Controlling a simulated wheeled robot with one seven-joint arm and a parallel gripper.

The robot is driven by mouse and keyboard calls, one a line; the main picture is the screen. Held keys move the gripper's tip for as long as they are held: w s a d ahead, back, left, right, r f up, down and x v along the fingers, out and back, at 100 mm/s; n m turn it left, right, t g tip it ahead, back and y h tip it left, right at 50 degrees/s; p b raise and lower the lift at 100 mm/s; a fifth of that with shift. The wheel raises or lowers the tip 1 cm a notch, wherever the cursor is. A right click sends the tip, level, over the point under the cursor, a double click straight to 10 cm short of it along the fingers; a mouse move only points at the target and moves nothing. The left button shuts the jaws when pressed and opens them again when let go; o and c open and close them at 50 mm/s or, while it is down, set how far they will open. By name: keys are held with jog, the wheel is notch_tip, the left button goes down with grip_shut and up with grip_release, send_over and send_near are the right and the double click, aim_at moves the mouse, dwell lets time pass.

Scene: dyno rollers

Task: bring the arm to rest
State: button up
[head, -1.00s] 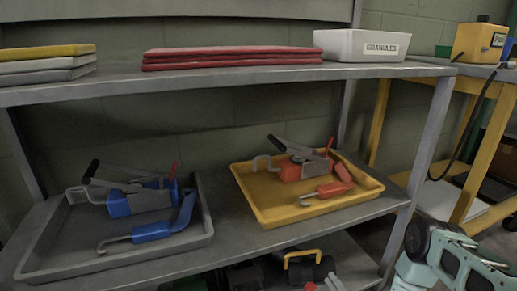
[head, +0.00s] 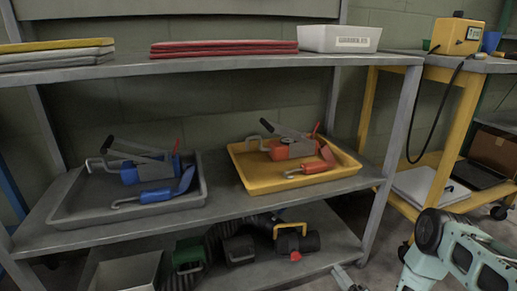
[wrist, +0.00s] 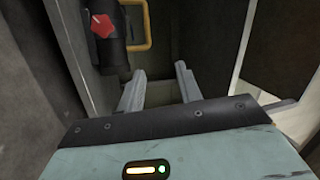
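My gripper (wrist: 160,84) shows in the wrist view with its two grey fingers apart and nothing between them. It points toward a narrow gap beside a black cylinder with a red knob (wrist: 102,25) and a yellow handle (wrist: 146,30). No contact is visible. In the head view my pale green arm (head: 455,255) is folded at the lower right, in front of the shelf's right end. A grey tip at the bottom edge looks like part of my gripper (head: 345,278).
A steel shelf (head: 225,225) holds a grey tray (head: 75,215) with blue tools and a yellow tray (head: 262,186) with orange tools. Dark equipment (head: 240,250) stands on the lowest shelf. A yellow-legged bench (head: 452,140) stands at the right, with a white bin (head: 318,38) left of it.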

jog(key=w+d+r+n+g+h, duration=0.1)
jog(key=w+r+n+g+h, duration=0.2)
jog(key=w+r+n+g, duration=0.45)
jog(key=w+d+r+h, duration=0.2)
jog(key=d+r+h, duration=0.1)
jog(key=r, duration=0.5)
jog(key=s+d+r+n+g+h, duration=0.1)
jog(key=s+r+g, duration=0.2)
jog(key=s+r, duration=0.45)
jog(key=s+d+r+n+g+h, duration=0.15)
jog(key=s+r, duration=0.25)
jog(key=s, duration=0.6)
jog(key=s+d+r+g+h, duration=0.1)
jog(key=s+r+g, duration=0.4)
jog(key=s, duration=0.4)
jog(key=s+a+r+n+p, duration=0.3)
jog(key=s+a+r, duration=0.1)
jog(key=s+a, duration=0.15)
jog(key=s+a+r+n+g+p, duration=0.1)
jog(key=s+a+r+n+p, duration=0.2)
jog(key=a, duration=0.4)
jog(key=s+a+r+n+p, duration=0.2)
jog(key=s+a+r, duration=0.2)
jog(key=s+a, duration=0.15)
notch_tip(320, 180, up, 37)
jog(key=w+p, duration=0.1)
jog(key=p, duration=3.6)
jog(key=shift+f, duration=0.15)
jog(key=shift+a+y, duration=0.1)
jog(key=shift+y, duration=0.15)
